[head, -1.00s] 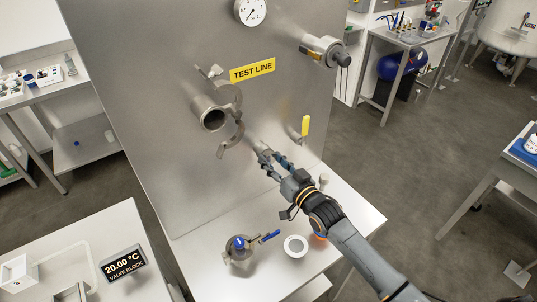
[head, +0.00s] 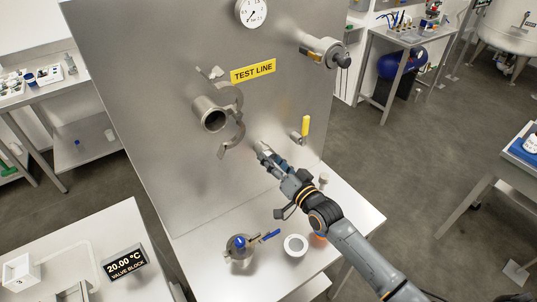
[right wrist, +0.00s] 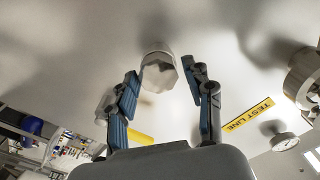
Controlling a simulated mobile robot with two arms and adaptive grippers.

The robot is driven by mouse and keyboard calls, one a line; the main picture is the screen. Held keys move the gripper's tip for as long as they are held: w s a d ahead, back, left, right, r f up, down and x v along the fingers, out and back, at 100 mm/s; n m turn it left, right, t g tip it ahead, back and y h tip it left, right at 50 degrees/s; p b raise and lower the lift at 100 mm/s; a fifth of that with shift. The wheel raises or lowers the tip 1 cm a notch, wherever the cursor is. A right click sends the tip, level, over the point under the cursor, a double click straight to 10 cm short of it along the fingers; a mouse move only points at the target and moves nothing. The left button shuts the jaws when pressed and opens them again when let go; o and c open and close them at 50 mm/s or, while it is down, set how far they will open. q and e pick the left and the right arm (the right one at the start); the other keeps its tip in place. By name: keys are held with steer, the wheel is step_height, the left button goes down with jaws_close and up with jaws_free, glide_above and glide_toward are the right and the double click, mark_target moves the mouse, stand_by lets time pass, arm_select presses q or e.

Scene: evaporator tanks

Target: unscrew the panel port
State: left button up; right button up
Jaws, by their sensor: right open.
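The panel port shows in the right wrist view as a pale, faceted metal fitting (right wrist: 160,72) on the steel panel. In the head view it is mostly hidden behind my fingertips, below and right of the open pipe. My right gripper (head: 265,155) points at the panel there. In the right wrist view the open fingers (right wrist: 161,82) stand on both sides of the fitting, with a gap visible on the right; contact on the left is unclear. My left gripper is not in view.
The open pipe with its clamp (head: 212,115) sticks out left of my gripper. A yellow-handled valve (head: 305,127) is close on its right. A blue-handled valve (head: 240,246) and a white ring (head: 295,245) are on the bench below.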

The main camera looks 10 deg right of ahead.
steer(key=m, duration=0.5)
steer(key=m+b, duration=0.1)
steer(key=m, duration=0.6)
steer(key=shift+d+f, duration=0.1)
steer(key=m, duration=0.8)
steer(key=shift+m, duration=0.3)
steer(key=m+p, duration=0.1)
steer(key=m, duration=0.2)
steer(key=shift+m+p, duration=0.4)
steer(key=shift+m, duration=0.7)
jaws_close()
steer(key=n+b, duration=0.1)
steer(key=n, duration=0.2)
steer(key=shift+f, duration=0.15)
steer(key=shift+d+n+b, duration=0.1)
steer(key=shift+n+b, duration=0.35)
steer(key=shift+n, duration=0.25)
steer(key=shift+r+n, duration=0.25)
steer(key=shift+n, duration=0.15)
